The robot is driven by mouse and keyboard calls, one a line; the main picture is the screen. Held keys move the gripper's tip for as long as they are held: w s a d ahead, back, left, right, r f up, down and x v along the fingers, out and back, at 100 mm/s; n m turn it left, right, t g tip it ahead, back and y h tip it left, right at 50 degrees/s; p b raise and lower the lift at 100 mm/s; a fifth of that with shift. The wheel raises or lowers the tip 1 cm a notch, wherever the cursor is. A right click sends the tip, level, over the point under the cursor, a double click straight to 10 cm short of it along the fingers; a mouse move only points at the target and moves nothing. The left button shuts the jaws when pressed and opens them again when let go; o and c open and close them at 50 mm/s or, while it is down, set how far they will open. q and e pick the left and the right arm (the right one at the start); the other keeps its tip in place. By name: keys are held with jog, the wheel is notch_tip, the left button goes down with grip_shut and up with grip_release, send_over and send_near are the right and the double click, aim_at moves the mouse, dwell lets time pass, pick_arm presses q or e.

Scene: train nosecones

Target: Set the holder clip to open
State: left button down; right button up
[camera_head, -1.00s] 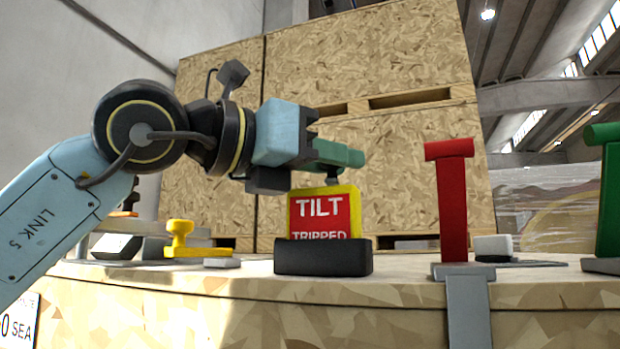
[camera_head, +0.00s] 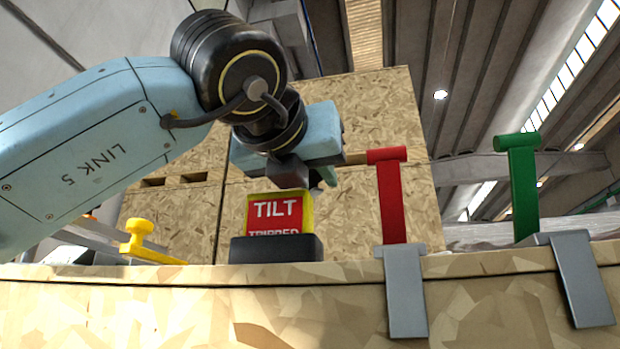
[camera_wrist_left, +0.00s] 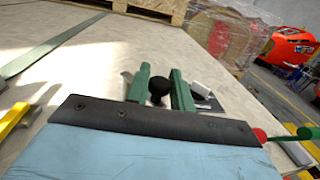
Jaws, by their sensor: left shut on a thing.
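The TILT TRIPPED sign (camera_head: 274,212), red with a yellow frame, stands upright in a black base (camera_head: 276,249) near the table edge. My left gripper (camera_head: 324,177) is just behind and above the sign, its green fingers mostly hidden by its own body. In the left wrist view, the fingers (camera_wrist_left: 160,88) are on either side of a round black knob (camera_wrist_left: 158,86), and the gripper is shut on it. What the knob is fixed to is hidden. I cannot tell which part is the holder clip. My right gripper is not in view.
A red-handled post (camera_head: 391,200) and a green-handled post (camera_head: 524,190) stand right of the sign, with grey plates (camera_head: 405,290) over the table edge (camera_head: 330,275). A yellow knobbed piece (camera_head: 143,240) lies left. Large wooden crates (camera_head: 375,110) rise behind.

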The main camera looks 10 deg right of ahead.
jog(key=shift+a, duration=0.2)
pick_arm(q)
jog(key=c, duration=1.3)
grip_release()
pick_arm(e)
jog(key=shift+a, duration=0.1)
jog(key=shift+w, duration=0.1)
pick_arm(q)
jog(key=shift+s+a, duration=0.25)
jog(key=shift+s, duration=0.2)
jog(key=b+v, duration=0.3)
jog(key=v, duration=0.9)
jog(key=shift+s, duration=0.15)
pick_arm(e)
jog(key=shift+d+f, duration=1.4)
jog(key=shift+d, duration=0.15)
